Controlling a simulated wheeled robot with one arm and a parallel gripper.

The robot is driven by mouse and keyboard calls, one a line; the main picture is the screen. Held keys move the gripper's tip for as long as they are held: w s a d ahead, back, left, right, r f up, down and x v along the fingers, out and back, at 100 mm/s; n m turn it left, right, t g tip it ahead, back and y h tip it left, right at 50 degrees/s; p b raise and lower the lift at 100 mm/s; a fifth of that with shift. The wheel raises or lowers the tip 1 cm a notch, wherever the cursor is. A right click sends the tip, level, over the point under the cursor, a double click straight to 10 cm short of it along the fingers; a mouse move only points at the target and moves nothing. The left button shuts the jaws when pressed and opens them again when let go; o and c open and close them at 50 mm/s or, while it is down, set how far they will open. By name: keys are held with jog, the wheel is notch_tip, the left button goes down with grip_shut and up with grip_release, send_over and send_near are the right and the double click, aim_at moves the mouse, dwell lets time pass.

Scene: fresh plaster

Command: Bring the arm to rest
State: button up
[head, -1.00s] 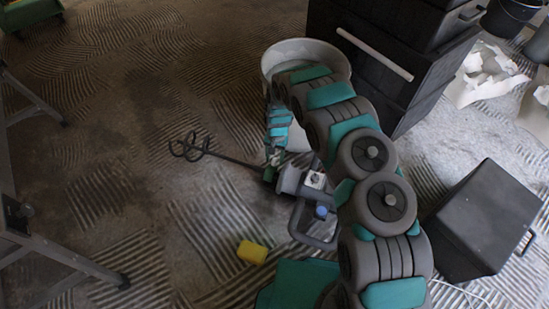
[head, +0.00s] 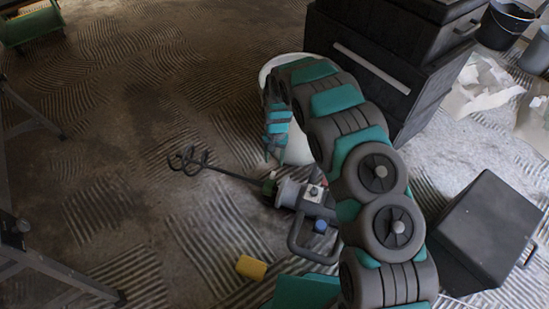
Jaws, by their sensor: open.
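My arm, grey with teal panels, rises from the bottom right of the head view and bends over at the top. My gripper (head: 273,150) points down at its end, in front of a pale bucket (head: 302,150). It is open, and I see nothing between its fingers. The arm hides much of the bucket. Whether the gripper touches the bucket I cannot tell.
A mixer drill (head: 300,196) with a spiral paddle lies on the ridged floor below the gripper. A yellow sponge (head: 251,268) lies nearby. Black stacked boxes (head: 385,60) and a black case (head: 487,232) stand right.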

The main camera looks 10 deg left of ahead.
jog(key=s+d+r, duration=0.4)
jog(key=d+r, duration=0.5)
jog(key=r, duration=0.4)
jog(key=s+d+r, duration=0.5)
jog(key=d+r, duration=0.4)
jog(key=r, duration=0.4)
jog(key=s+d+r, duration=0.3)
jog(key=s+r, duration=0.1)
jog(key=s, duration=0.6)
jog(key=s+d+r+p, duration=0.1)
jog(key=s+d+r, duration=0.2)
jog(key=s, duration=0.7)
jog(key=s+d+r+n, duration=0.1)
jog(key=s+d+r, duration=0.2)
jog(key=s, duration=0.7)
notch_tip(320, 180, up, 2)
jog(key=shift+r, duration=0.1)
jog(key=shift+d, duration=0.1)
